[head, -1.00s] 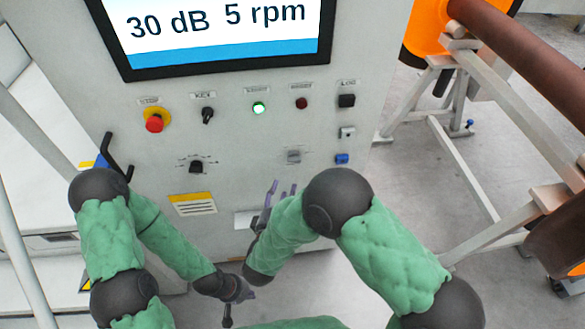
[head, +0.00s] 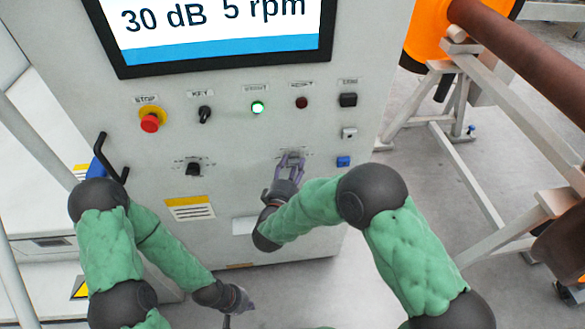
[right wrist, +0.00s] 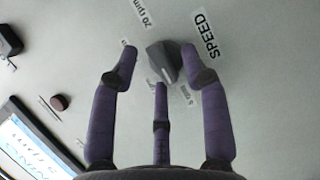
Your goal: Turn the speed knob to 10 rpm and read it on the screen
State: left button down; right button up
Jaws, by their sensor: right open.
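The speed knob (right wrist: 163,62) is a dark grey pointer knob under a SPEED label (right wrist: 204,36) in the right wrist view. My right gripper (right wrist: 160,70) is open, with its purple fingers spread around the knob, one on each side and one below. I cannot tell whether any finger touches it. In the head view this gripper (head: 290,160) is at the panel and largely hides the knob. The screen (head: 220,20) reads 30 dB and 5 rpm. My left gripper (head: 238,302) hangs low, away from the panel; its jaw state is unclear.
The panel has a red stop button (head: 151,122), a key switch (head: 204,114), a lit green button (head: 257,107), a dark red button (head: 302,103) and another knob (head: 193,169). A black handle (head: 112,160) sticks out at left. A wheelset frame (head: 480,110) stands at right.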

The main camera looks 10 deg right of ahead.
jog(key=shift+w, duration=0.15)
grip_shut()
